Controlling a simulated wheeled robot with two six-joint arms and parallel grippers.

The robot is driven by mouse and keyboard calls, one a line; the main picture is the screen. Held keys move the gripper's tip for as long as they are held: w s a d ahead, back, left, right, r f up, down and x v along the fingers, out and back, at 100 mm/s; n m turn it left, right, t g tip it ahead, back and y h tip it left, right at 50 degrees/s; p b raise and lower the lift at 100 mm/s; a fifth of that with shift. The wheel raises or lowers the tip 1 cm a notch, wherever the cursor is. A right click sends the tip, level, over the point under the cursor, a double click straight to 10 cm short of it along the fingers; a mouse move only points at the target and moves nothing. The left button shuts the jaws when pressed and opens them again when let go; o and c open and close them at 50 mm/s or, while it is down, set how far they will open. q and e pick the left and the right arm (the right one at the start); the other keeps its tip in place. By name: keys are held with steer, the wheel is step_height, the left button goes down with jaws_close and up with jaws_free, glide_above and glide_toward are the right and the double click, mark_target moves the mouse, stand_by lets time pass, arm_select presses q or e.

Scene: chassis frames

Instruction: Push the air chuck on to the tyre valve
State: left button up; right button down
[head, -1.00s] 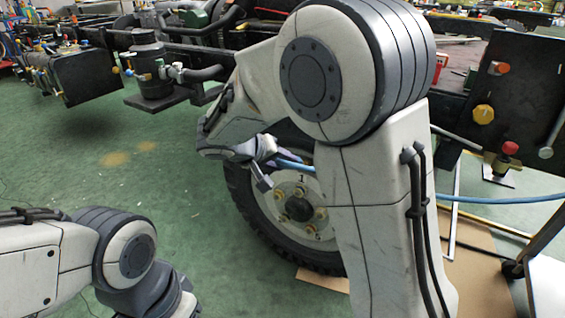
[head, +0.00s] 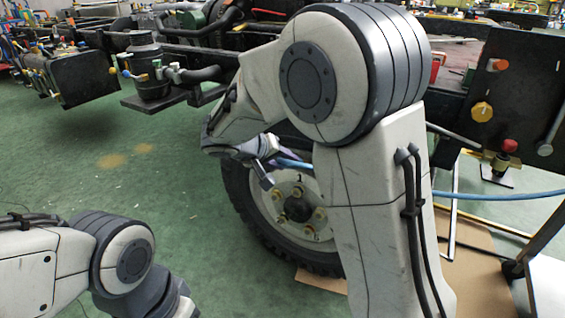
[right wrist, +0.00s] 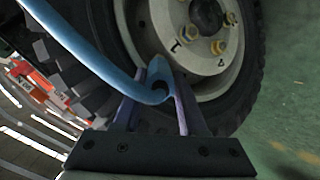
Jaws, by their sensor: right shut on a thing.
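My right gripper (right wrist: 156,100) is shut on the blue air chuck (right wrist: 158,72), which sits between its fingertips and joins a blue hose (right wrist: 85,52). In the head view my right gripper (head: 272,160) is small and partly hidden, in front of the upper part of the wheel. The tyre (head: 243,205) stands upright around a pale rim (head: 277,206) with brass-coloured nuts. In the right wrist view the rim (right wrist: 185,75) lies just beyond the fingertips. I cannot make out the tyre valve; the chuck and fingers may cover it. My left gripper is out of view.
My right arm hides the wheel's right side. The hose (head: 500,196) runs right, towards a dark panel with knobs (head: 508,95). Cardboard (head: 322,280) lies under the wheel. The dark chassis (head: 200,55) is above and behind. Green floor (head: 150,185) left of the wheel is clear.

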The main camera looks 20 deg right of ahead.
steer(key=shift+b+x, duration=0.55)
steer(key=shift+x, duration=0.3)
steer(key=shift+c, duration=1.9)
jaws_free()
steer(key=shift+w, duration=0.1)
steer(key=p+v, duration=0.4)
steer(key=v, duration=0.6)
steer(key=shift+a+r+p, duration=0.2)
steer(key=shift+p, duration=0.1)
